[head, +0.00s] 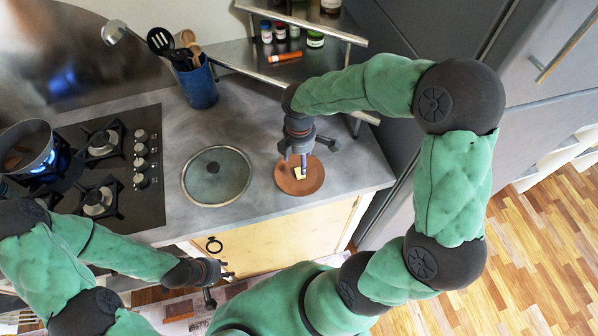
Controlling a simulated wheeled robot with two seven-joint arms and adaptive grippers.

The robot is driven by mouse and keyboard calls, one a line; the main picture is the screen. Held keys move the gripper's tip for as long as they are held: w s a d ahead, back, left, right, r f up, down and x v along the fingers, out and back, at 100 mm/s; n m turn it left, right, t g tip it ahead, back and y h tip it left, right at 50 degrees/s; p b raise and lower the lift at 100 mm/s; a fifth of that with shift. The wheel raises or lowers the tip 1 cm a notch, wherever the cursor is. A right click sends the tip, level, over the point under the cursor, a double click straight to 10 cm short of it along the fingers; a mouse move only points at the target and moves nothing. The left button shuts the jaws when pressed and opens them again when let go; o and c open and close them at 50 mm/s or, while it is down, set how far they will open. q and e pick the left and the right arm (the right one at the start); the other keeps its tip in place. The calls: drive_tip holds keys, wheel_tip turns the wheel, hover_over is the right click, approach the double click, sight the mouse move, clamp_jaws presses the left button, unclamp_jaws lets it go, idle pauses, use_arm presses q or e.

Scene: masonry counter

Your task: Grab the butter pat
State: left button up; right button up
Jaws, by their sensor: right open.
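The butter pat (299,173) is a small pale yellow piece on a round terracotta-brown plate (313,186) near the counter's right end. My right gripper (303,164) points down over the plate, its fingertips close to the butter pat. It is open; whether the fingers touch the butter cannot be told. My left gripper (222,283) is low in front of the counter, away from the plate. Its fingers are small in view and I cannot tell whether they are open.
A round glass lid (216,176) lies left of the plate. A gas hob (122,170) with a pan (27,148) over a lit burner is at the left. A blue utensil holder (198,87) stands behind. A shelf (262,66) with jars is at the back.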

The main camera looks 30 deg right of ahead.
drive_tip(key=shift+w+f, duration=0.2)
drive_tip(key=shift+f, duration=0.5)
drive_tip(key=shift+s+f, duration=0.2)
drive_tip(key=shift+f, duration=0.25)
drive_tip(key=f+b, duration=0.1)
drive_tip(key=f, duration=0.3)
drive_tip(key=shift+s+d+f+b, duration=0.1)
drive_tip(key=shift+d+f+b, duration=0.1)
drive_tip(key=shift+b, duration=0.2)
drive_tip(key=shift+r, duration=0.1)
drive_tip(key=c, duration=0.9)
